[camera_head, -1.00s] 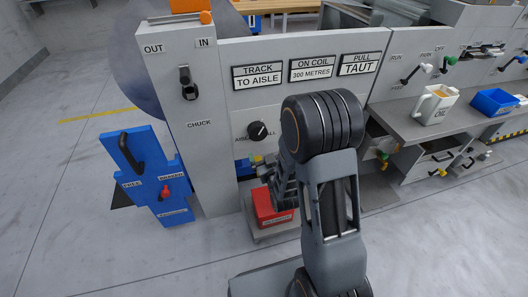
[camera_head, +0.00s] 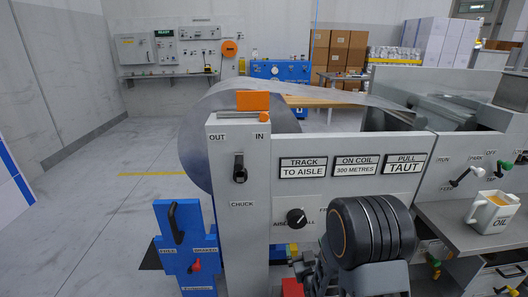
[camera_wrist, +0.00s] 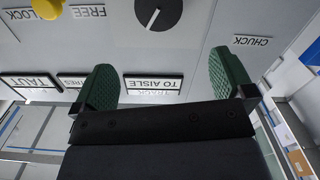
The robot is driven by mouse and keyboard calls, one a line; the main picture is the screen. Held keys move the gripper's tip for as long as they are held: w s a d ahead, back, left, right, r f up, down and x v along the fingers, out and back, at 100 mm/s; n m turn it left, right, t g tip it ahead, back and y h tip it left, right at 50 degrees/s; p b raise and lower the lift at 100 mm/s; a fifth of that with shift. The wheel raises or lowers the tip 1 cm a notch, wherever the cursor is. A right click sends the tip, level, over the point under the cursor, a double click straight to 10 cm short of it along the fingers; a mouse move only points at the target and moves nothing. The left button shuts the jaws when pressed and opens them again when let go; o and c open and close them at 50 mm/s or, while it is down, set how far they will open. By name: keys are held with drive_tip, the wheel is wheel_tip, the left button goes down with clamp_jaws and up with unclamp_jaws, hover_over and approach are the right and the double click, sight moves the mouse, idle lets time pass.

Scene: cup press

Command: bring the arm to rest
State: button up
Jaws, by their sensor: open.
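My gripper (camera_wrist: 172,90) shows in the wrist view with its two green ridged fingers wide apart and nothing between them. It faces the grey machine panel, which appears upside down there. A black round knob (camera_wrist: 158,12) with a white pointer line sits beyond the fingers, apart from them. The same knob (camera_head: 296,216) shows in the head view on the panel below the TRACK TO AISLE sign (camera_head: 303,168). My arm rises in front of the panel at the lower right of the head view, and its fingertips cannot be made out there.
A blue stand (camera_head: 184,240) with a black handle and red knob is left of the grey chuck post (camera_head: 236,225). A jug marked OIL (camera_head: 494,212) stands on the right bench. A red box (camera_head: 292,288) is low beside my arm. The floor at left is clear.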

drive_tip(key=s+r+m+g+p, duration=0.15)
drive_tip(key=r+g+p, duration=0.25)
drive_tip(key=r+p, duration=0.65)
drive_tip(key=s+r+g+p, duration=0.25)
drive_tip(key=r+p, duration=0.45)
drive_tip(key=r, duration=0.6)
drive_tip(key=s+r+g+p, duration=0.7)
drive_tip(key=s+r+p, duration=0.4)
drive_tip(key=s+r, duration=0.3)
wheel_tip(320, 180, up, 3)
drive_tip(key=shift+r+m, duration=0.2)
drive_tip(key=shift+m, duration=0.25)
drive_tip(key=shift+g, duration=0.25)
drive_tip(key=shift+c, duration=0.4)
